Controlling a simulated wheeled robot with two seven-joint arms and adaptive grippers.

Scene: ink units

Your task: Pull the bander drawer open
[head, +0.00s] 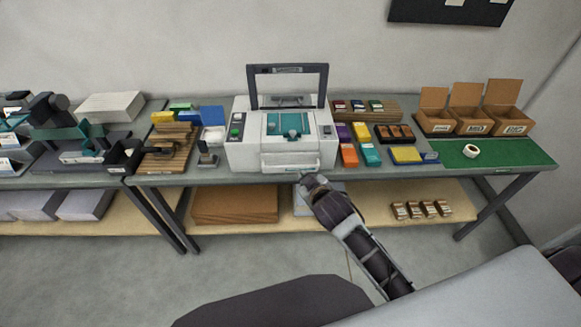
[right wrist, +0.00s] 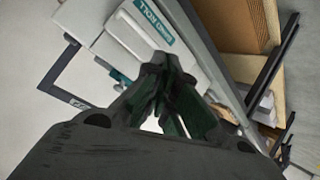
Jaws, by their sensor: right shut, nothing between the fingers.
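The bander (head: 243,152) is a white and grey machine on the table in the middle of the head view, with a dark frame standing above it. Its drawer (head: 278,160) is at the lower front, with a pale bar handle along the front edge. My right gripper (head: 306,179) is shut and empty, just in front of and below the right part of the drawer. In the right wrist view, my right gripper (right wrist: 162,68) points at the bander's white front (right wrist: 112,38). The fingers hide part of that front, so contact with the handle cannot be told. My left gripper is not in view.
Colored boxes (head: 349,155) stand right of the bander, and a small stand (head: 208,157) is close on its left. A green mat (head: 512,153) with a white roll (head: 471,151) lies farther right. The lower shelf (head: 460,200) runs beneath the table.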

